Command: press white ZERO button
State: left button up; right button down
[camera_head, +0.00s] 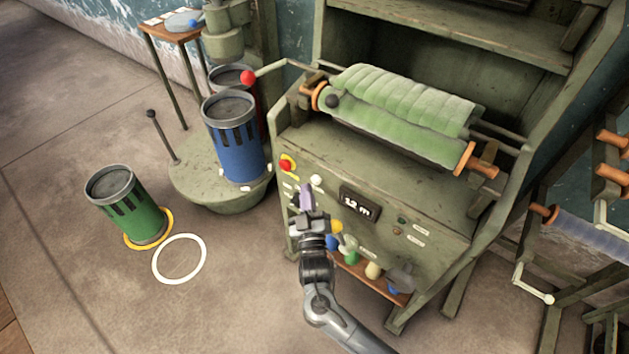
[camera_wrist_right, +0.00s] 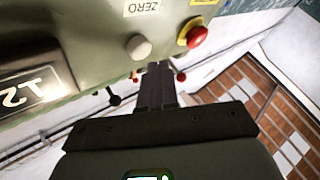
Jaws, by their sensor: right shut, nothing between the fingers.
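The white ZERO button (camera_head: 317,180) is a small pale knob on the green machine's front panel, left of the display. In the right wrist view the white button (camera_wrist_right: 138,47) sits by the label "ZERO" (camera_wrist_right: 141,8), which appears upside down. My right gripper (camera_head: 306,189) is shut and empty, its fingertips just left of and below the button in the head view. In the wrist view the shut fingertips (camera_wrist_right: 159,68) show close beside the button; a gap seems to remain, but contact is hard to judge. My left gripper is out of view.
A red button (camera_head: 286,165) on a yellow base sits left of the white one. The display (camera_head: 359,204) reads "12 m". A yellow knob (camera_head: 336,227) is below. A blue canister (camera_head: 236,145) and a green canister (camera_head: 131,207) stand to the left.

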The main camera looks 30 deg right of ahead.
jog(key=shift+w+d, duration=0.15)
jog(key=shift+d, duration=0.15)
jog(key=shift+w+d+p, duration=0.1)
jog(key=shift+d+p, duration=0.1)
jog(key=shift+p, duration=0.1)
dwell(0.5)
jog(key=shift+w+d, duration=0.15)
jog(key=shift+d, duration=0.15)
dwell(0.5)
jog(key=shift+a, duration=0.15)
jog(key=shift+s+a+p, duration=0.4)
jog(key=shift+a+p, duration=0.05)
jog(key=shift+a, duration=0.2)
